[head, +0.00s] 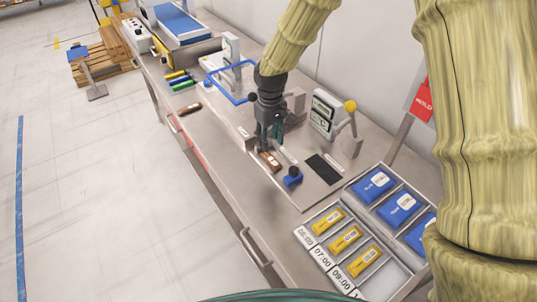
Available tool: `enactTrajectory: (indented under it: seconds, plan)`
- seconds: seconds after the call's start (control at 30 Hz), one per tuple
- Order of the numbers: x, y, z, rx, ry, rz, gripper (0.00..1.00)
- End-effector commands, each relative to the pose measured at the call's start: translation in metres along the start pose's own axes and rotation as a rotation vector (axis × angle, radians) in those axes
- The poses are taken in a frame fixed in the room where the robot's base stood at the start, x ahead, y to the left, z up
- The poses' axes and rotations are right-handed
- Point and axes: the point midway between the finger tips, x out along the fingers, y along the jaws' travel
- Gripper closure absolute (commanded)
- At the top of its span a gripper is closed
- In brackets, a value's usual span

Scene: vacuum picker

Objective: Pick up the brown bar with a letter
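A brown bar (270,160) lies on the metal bench, in front of a small pale label strip. A second brown bar (189,109) lies near the bench's front edge, further left. I cannot make out a letter on either bar at this size. My gripper (268,147) points down just over the far end of the first bar. Its fingers are small and dark, and I cannot tell whether they touch the bar or are open or shut.
A blue knob-like piece (292,177) and a black pad (324,168) sit right of the gripper. A display device (324,112) and a yellow-knobbed lever (350,107) stand behind. A divided tray (313,211) holds yellow and blue packs. A blue frame (228,88) stands left.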

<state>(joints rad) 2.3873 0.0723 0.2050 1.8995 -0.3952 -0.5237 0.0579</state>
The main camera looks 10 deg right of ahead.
Motion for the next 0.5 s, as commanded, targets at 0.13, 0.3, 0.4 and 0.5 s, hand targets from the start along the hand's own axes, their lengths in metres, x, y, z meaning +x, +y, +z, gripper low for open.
enactTrajectory:
  seconds: [0.13, 0.3, 0.4, 0.5]
  plan:
    - [0.019, 0.003, -0.008, 0.0, -0.009, -0.003, 0.61]
    - [0.032, 0.005, -0.014, -0.002, -0.014, -0.006, 0.61]
    - [0.035, 0.005, -0.015, -0.001, -0.015, -0.006, 0.61]
    - [0.041, 0.004, -0.012, -0.001, -0.015, -0.006, 0.61]
